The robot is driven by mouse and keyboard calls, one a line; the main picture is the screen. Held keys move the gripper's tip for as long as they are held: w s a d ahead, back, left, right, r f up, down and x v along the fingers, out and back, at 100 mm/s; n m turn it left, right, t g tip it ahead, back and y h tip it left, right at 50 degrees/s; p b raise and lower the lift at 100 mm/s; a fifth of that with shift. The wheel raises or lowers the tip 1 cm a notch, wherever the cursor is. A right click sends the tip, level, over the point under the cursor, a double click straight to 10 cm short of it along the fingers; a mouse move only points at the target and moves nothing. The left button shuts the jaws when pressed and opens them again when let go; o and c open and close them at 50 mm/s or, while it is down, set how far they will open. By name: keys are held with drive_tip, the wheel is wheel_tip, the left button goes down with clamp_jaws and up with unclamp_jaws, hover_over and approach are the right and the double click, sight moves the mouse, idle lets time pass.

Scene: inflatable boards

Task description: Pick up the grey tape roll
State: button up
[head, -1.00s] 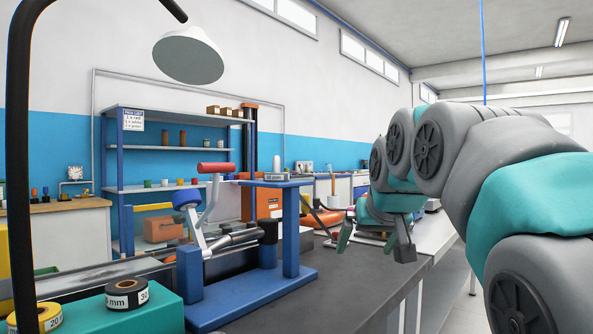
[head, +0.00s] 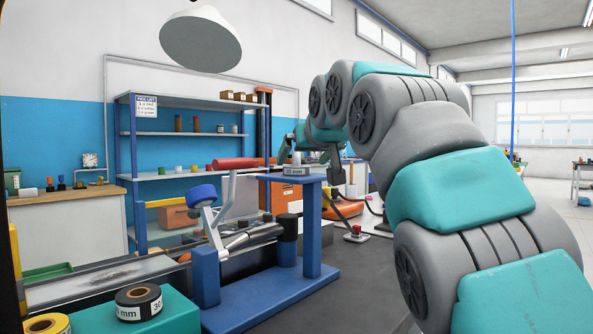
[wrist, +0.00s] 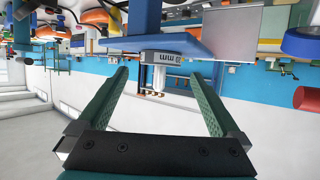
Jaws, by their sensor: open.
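The grey tape roll (head: 296,171), marked in mm, lies flat on the small top plate of a blue stand (head: 312,225). In the wrist view, which looks upside down, the roll (wrist: 162,58) shows at the edge of the blue plate (wrist: 190,48). My gripper (wrist: 158,72) is open, its two green fingers spread wide. The roll appears between the fingertips in the picture, beyond them, and nothing is held. In the head view my gripper (head: 290,153) is small, close above the stand top and partly hidden by my arm.
A blue-ended lever (head: 203,195) and a red cylinder (head: 236,163) show left of the stand top. A lamp (head: 201,40) hangs above.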

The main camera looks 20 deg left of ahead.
sight(298, 166)
drive_tip(key=x, duration=0.4)
drive_tip(key=shift+f, duration=0.25)
drive_tip(key=shift+s, duration=0.15)
drive_tip(key=c, duration=1.3)
drive_tip(key=shift+r+p, duration=0.1)
drive_tip(key=shift+p, duration=0.2)
